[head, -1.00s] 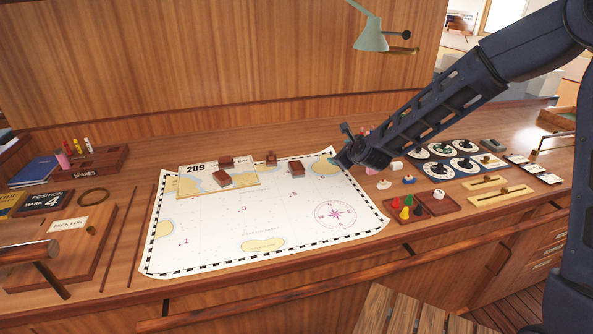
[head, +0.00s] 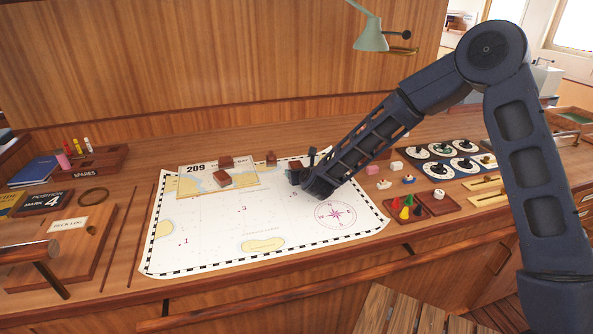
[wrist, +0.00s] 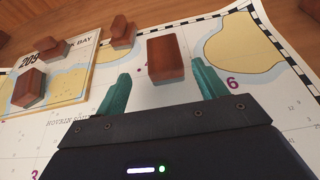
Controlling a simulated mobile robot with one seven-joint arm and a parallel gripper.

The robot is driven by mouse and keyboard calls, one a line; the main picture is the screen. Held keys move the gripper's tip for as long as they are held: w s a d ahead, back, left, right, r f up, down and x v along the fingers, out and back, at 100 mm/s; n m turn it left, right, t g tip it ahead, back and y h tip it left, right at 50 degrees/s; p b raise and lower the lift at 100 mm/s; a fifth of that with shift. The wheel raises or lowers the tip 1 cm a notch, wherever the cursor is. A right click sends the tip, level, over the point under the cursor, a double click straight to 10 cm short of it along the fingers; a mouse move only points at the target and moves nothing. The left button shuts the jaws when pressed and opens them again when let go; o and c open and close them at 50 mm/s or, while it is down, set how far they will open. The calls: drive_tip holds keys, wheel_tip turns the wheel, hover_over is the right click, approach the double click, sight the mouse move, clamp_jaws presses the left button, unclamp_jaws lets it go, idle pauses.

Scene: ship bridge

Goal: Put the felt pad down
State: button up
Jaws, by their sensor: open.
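A reddish-brown block (wrist: 167,50) on the chart stands just beyond and between the fingertips in the wrist view. In the head view this block (head: 295,166) is partly hidden by my gripper. The white chart (head: 215,232) lies flat on the wooden desk. Two more brown blocks (head: 222,180) (head: 226,162) rest on the smaller 209 chart (head: 190,186), and another (head: 271,158) stands at the chart's back edge.
A tray (head: 432,196) with red, green and yellow pieces sits right of the chart, with dials (head: 463,164) behind it. A spares rack (head: 97,161) and a deck log board (head: 65,235) are at the left. The chart's front middle is mostly clear.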

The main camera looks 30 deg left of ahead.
drive_tip(key=shift+w+d+x, duration=0.1)
drive_tip(key=shift+x, duration=1.4)
drive_tip(key=shift+w+d+x, duration=0.1)
drive_tip(key=shift+w+x, duration=0.05)
drive_tip(key=shift+x, duration=1.3)
drive_tip(key=c, duration=1.1)
drive_tip(key=shift+r, duration=0.1)
drive_tip(key=shift+c, duration=0.2)
